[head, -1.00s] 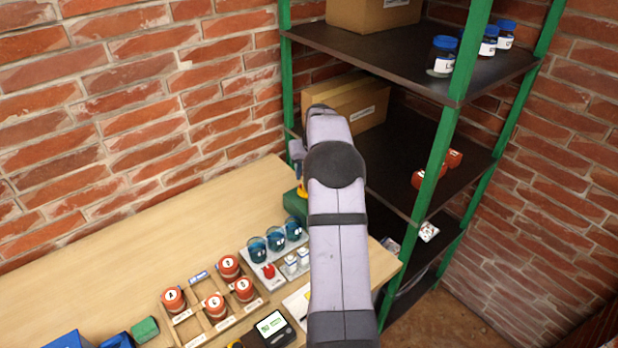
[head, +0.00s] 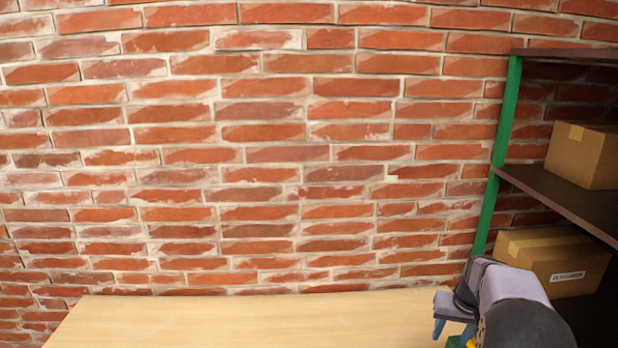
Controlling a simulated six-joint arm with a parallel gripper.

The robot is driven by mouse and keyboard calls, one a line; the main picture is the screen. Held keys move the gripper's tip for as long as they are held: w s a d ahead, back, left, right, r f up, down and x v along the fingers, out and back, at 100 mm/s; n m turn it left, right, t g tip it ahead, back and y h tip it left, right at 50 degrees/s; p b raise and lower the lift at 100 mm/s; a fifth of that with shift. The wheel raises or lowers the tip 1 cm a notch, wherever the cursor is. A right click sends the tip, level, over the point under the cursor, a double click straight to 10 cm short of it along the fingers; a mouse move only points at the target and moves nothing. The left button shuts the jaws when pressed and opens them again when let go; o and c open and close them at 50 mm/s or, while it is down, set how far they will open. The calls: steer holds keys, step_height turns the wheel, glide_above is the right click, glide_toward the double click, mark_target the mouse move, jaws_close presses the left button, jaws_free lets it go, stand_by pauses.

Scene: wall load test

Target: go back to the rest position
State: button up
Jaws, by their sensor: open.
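My gripper (head: 453,331) shows in the head view at the lower right, at the end of my grey arm. It is open, with its blue fingers pointing down over the right end of the bench. I see nothing held between them, though the picture's lower edge cuts off part of the view. A bit of a green object (head: 455,342) shows just below the fingers. I cannot tell whether the fingers touch it.
The wooden bench top (head: 250,322) is bare where it shows. A brick wall (head: 250,170) stands behind it. At the right is a shelf rack with a green post (head: 497,160), a dark shelf board (head: 560,203), an upper cardboard box (head: 583,155) and a lower box (head: 553,258) close behind my arm.

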steer(key=s+a+f+n+g, duration=0.1)
steer(key=s+a+n, duration=0.1)
steer(key=s+a, duration=0.9)
steer(key=s+a+f+n+g+y, duration=0.1)
steer(key=s+a+f+g, duration=0.1)
steer(key=s+a, duration=1)
steer(key=s, duration=0.4)
steer(key=shift+a+f+n, duration=0.15)
steer(key=shift+a+n, duration=0.1)
steer(key=shift+n, duration=0.15)
